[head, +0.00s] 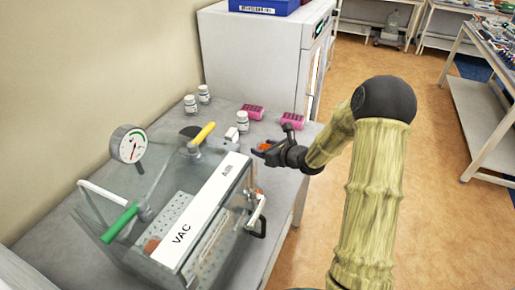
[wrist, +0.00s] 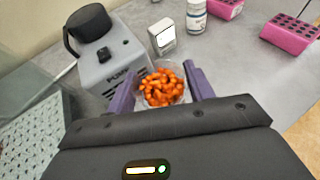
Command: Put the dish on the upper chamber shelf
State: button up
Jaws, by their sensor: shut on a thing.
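The dish (wrist: 146,103) is a small clear round dish full of orange pellets, seen in the wrist view. My gripper (wrist: 160,92) is shut on it, with one purple finger on each side. In the head view my gripper (head: 264,149) is beside the right end of the vacuum chamber, near the bench's right edge, and orange shows between its fingers. The chamber (head: 205,215) is a clear box with a white top strip marked VAC and AIR. Perforated shelves (head: 172,225) show inside it. A reddish-brown round thing sits inside at the lower left. Whether the chamber door is open is unclear.
A grey pump (wrist: 110,62) stands just behind the dish, with a small white box (wrist: 162,38) beside it. White bottles (head: 242,121) and pink racks (head: 292,120) stand farther back. A gauge (head: 129,146) and coloured valve handles rise above the chamber.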

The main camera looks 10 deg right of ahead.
aim_at(265, 146)
jog(key=shift+r+p, duration=3.85)
jog(key=shift+r, duration=0.5)
jog(key=shift+f, duration=0.1)
